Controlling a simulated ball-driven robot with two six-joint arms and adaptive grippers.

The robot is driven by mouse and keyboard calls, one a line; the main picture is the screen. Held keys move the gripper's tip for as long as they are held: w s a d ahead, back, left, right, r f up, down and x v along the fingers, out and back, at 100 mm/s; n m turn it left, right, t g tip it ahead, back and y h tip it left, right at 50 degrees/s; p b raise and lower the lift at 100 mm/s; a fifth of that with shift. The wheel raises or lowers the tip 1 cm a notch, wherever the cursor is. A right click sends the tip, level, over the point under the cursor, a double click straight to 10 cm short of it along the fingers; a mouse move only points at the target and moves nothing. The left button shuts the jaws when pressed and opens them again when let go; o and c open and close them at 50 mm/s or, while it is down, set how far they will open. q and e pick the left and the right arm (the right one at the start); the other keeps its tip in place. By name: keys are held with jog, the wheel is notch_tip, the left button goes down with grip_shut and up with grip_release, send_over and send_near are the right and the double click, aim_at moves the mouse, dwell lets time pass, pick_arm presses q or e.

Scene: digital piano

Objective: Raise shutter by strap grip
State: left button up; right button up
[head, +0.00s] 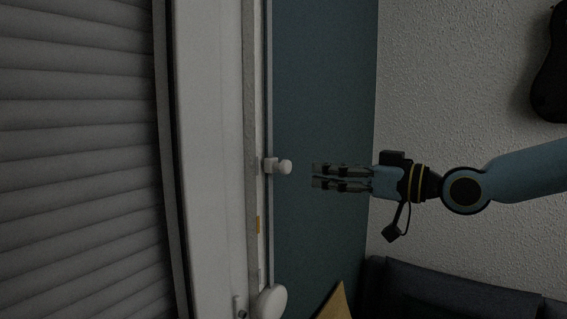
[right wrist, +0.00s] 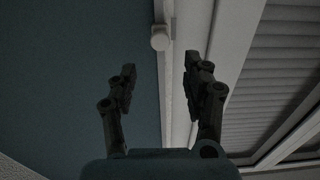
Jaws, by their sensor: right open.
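The shutter (head: 75,150) is a grey slatted panel at the left of the head view. It covers the visible window area. The strap (head: 269,100) runs down beside the white frame. A white knob-like strap grip (head: 280,166) sits on it; it also shows in the right wrist view (right wrist: 160,40). My right gripper (head: 316,177) is to the right of the grip, at nearly the same height, and apart from it. In the right wrist view the two fingers (right wrist: 163,76) are spread and nothing is between them. My left gripper is not in view.
The white window frame (head: 208,150) stands between the shutter and the strap. A round white strap housing (head: 270,301) is at the bottom. Space around my right gripper is clear.

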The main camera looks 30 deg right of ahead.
aim_at(289, 166)
jog(key=b+x, duration=0.6)
jog(key=x, duration=0.2)
jog(key=shift+w, duration=0.15)
jog(key=shift+b+x, duration=0.35)
jog(key=shift+x, duration=0.55)
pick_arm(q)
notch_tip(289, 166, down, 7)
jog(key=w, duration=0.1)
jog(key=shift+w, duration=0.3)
pick_arm(e)
jog(key=shift+a, duration=0.1)
jog(key=shift+c, duration=0.4)
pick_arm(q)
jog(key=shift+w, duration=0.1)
pick_arm(e)
grip_shut()
